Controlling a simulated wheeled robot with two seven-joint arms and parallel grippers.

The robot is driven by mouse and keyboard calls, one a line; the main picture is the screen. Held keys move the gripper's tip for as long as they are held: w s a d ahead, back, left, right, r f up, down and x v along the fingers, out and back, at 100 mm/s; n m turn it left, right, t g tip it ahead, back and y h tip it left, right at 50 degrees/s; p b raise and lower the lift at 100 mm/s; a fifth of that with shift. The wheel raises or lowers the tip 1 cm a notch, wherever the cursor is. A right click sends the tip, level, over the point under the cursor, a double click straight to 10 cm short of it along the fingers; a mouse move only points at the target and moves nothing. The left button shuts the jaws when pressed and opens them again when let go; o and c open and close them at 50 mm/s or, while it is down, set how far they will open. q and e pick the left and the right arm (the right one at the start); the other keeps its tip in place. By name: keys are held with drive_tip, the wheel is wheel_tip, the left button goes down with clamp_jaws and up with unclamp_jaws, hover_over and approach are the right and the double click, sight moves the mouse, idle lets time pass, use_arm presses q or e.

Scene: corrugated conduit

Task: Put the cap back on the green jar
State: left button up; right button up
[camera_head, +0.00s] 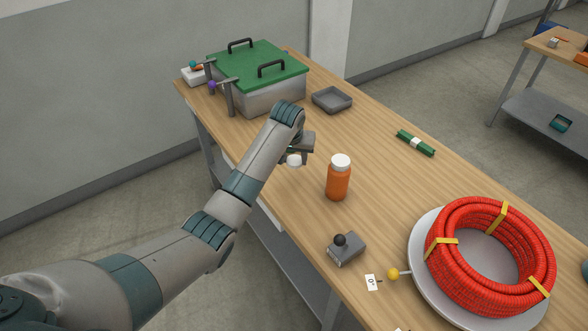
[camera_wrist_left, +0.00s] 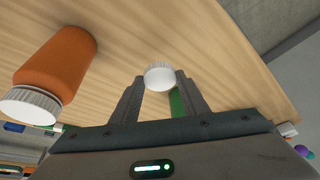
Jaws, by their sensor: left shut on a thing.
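In the left wrist view the cap (camera_wrist_left: 160,77) sits between the two fingertips (camera_wrist_left: 159,86). A green patch (camera_wrist_left: 178,104) shows beside the right finger there. It may be the green jar, mostly hidden by the gripper; I cannot tell how far below the cap it is. In the head view no green jar stands clear of my arm. My right gripper is not in view.
The orange jar (camera_head: 338,183) has its white cap on and stands close to my gripper. A green-lidded box (camera_head: 260,68) and grey tray (camera_head: 332,99) stand behind. A grey block with a black knob (camera_head: 346,250) and a red conduit coil (camera_head: 445,240) are at front right.

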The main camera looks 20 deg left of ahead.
sight(294, 162)
use_arm(q)
drive_tip(key=shift+r+b, duration=0.35)
drive_tip(key=shift+r, duration=1.5)
drive_tip(key=shift+r, duration=0.1)
drive_tip(key=shift+r, duration=0.35)
drive_tip(key=s+d+b+v, duration=0.1)
drive_tip(key=b+v, duration=0.1)
drive_tip(key=v, duration=0.9)
drive_tip(key=s+f+m+b, duration=0.1)
drive_tip(key=s+b, duration=0.1)
drive_tip(key=s, duration=1.4)
drive_tip(key=shift+s+h, duration=0.3)
drive_tip(key=shift+d, duration=0.1)
